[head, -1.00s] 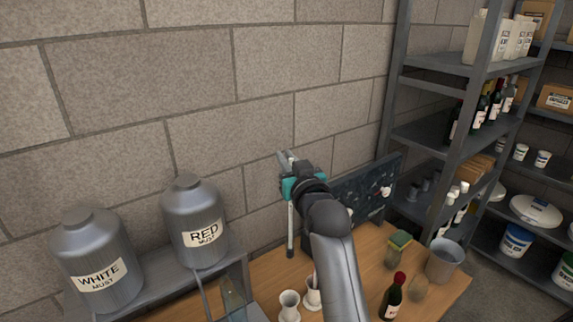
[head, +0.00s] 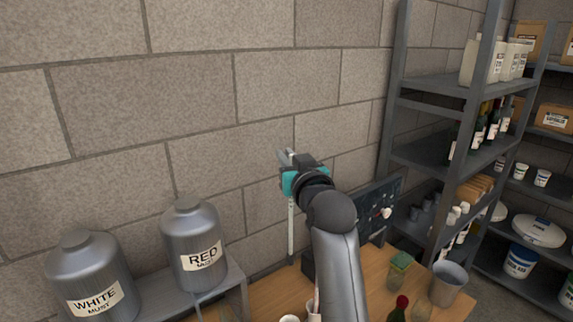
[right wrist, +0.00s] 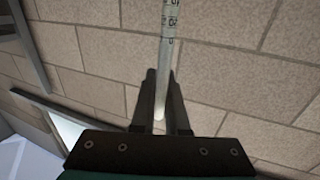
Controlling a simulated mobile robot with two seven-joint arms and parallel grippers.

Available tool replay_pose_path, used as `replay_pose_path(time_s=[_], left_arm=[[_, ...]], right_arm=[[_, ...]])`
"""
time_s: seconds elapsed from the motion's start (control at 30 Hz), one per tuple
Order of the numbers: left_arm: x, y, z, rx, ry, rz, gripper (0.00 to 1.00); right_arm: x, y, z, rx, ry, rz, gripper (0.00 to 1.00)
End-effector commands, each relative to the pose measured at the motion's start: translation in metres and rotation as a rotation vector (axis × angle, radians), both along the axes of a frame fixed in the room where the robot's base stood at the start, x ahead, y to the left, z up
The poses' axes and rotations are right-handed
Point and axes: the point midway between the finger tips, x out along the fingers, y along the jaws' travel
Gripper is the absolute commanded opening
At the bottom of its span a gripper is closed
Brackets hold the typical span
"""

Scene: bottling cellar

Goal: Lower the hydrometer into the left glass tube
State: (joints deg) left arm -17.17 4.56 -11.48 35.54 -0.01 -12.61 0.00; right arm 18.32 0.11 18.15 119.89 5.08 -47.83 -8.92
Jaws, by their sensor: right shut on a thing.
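My right gripper (head: 287,158) is raised in front of the block wall, shut on the hydrometer. The hydrometer (head: 291,232) is a thin pale rod that hangs upright below the gripper, with its lower end in the air. In the right wrist view its numbered stem (right wrist: 168,25) runs between the two fingers (right wrist: 160,105). Pale rimmed vessels (head: 290,318) show at the bottom edge of the head view, partly cut off and partly behind my right arm. I cannot make out a glass tube for certain. My left gripper is not in view.
Metal jars marked white must (head: 92,285) and red must (head: 196,250) stand on a grey shelf at left. A wooden table (head: 262,297) carries a dark board (head: 368,205), a bottle (head: 398,308), a sponge-topped jar (head: 400,267) and a bucket (head: 450,285). Loaded racks stand at right.

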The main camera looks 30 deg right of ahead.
Motion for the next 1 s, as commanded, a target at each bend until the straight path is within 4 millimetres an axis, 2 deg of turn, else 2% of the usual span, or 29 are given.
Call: replay_pose_path(time_s=[0.47,1.0], left_arm=[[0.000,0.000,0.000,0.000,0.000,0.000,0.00],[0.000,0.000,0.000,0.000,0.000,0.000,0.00]], right_arm=[[0.000,0.000,0.028,-0.001,-0.002,0.000,0.00],[0.000,0.000,0.029,0.000,0.000,0.000,0.00]])
